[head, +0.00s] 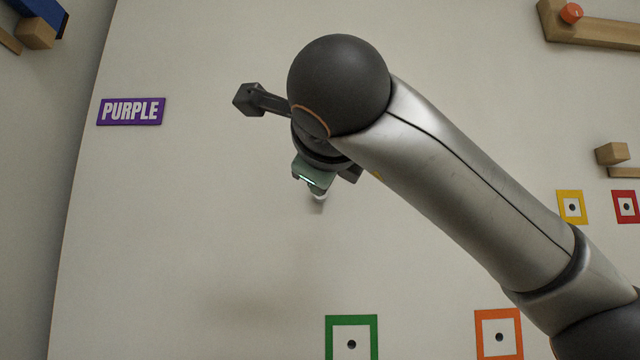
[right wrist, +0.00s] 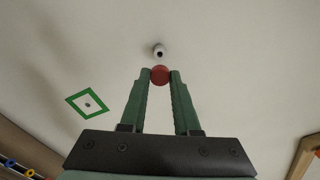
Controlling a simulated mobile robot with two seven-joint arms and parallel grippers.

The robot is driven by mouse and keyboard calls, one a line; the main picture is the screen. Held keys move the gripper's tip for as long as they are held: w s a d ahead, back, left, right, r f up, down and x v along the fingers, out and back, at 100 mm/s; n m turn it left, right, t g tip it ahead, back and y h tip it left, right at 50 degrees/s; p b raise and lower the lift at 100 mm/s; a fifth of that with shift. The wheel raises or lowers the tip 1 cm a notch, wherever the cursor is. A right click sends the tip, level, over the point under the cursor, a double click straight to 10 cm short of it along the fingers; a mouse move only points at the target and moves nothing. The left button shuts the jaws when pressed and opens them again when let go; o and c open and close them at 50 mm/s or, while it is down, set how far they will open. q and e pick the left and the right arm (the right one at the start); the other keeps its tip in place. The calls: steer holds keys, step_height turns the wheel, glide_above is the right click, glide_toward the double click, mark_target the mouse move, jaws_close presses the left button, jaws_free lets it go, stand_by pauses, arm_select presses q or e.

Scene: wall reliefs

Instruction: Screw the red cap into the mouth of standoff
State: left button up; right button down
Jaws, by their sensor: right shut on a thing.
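The red cap (right wrist: 160,76) shows in the right wrist view, pinched between the two green fingertips of my right gripper (right wrist: 160,72). Just past the cap, the white standoff (right wrist: 159,50) stands out from the wall with its dark round mouth visible. The cap is outside the mouth, with a narrow gap between them in that picture; the true distance is hard to tell. In the head view my right gripper (head: 314,180) is near the wall, mostly behind my own arm, and the cap cannot be made out. My left gripper is not in view.
Green (head: 351,322), orange (head: 498,318), yellow (head: 573,193) and red (head: 627,193) square frames have dark centre holes. A wooden ledge (head: 600,32) with an orange-red disc (head: 571,13) is at top right.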

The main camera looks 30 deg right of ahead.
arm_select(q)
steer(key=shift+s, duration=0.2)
arm_select(e)
steer(key=shift+p+x, duration=0.5)
steer(key=shift+x, duration=1.5)
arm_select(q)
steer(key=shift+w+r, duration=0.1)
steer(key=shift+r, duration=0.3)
arm_select(e)
steer(key=shift+x, duration=0.85)
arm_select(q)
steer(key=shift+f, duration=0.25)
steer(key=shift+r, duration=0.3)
arm_select(e)
steer(key=shift+x, duration=0.8)
